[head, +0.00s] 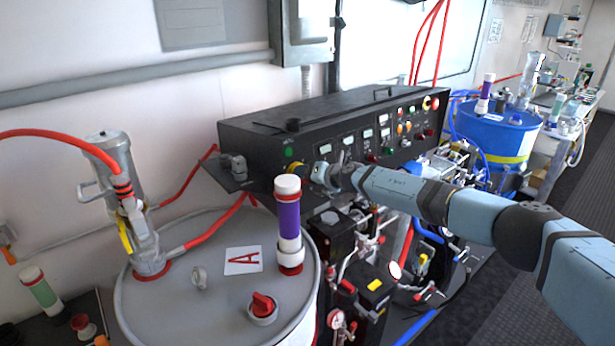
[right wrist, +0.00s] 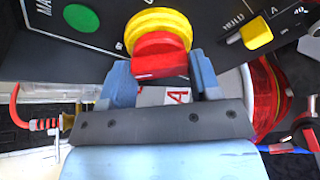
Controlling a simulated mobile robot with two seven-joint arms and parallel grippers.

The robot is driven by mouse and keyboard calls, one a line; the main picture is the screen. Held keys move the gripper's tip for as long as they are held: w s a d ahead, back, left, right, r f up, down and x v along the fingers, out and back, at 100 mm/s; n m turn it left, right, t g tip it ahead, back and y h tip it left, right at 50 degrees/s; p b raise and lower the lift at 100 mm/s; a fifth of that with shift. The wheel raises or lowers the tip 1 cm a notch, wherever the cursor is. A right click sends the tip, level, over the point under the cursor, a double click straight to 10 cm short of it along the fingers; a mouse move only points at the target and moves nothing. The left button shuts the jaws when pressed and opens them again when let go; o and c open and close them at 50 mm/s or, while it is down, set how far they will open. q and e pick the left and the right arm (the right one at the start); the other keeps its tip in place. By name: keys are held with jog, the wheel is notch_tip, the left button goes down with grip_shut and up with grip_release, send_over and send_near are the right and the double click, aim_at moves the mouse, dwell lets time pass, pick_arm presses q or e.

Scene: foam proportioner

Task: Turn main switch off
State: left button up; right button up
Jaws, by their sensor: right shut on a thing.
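The main switch is a red knob (right wrist: 160,54) on a round yellow base (right wrist: 157,22), set in the front of the black control panel (head: 270,120). In the right wrist view the fingers of my right gripper (right wrist: 160,72) are on both sides of the red knob, and the gripper is shut on it. In the head view my right gripper (head: 328,178) is at the lower left of the panel front and covers most of the switch. My left gripper is in neither view.
A green button (right wrist: 81,18) is left of the switch and a yellow selector knob (right wrist: 256,33) right of it. The grey drum A (head: 200,290), with a purple-banded cylinder (head: 288,222) on top, stands left of my right arm. Pipes and valves (head: 370,270) fill the space below the panel.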

jog(key=o, duration=0.9)
jog(key=shift+d, duration=0.1)
jog(key=v, duration=1.3)
jog(key=shift+s+d+p, duration=0.2)
jog(key=shift+s+p, duration=0.1)
jog(key=shift+p, duration=0.05)
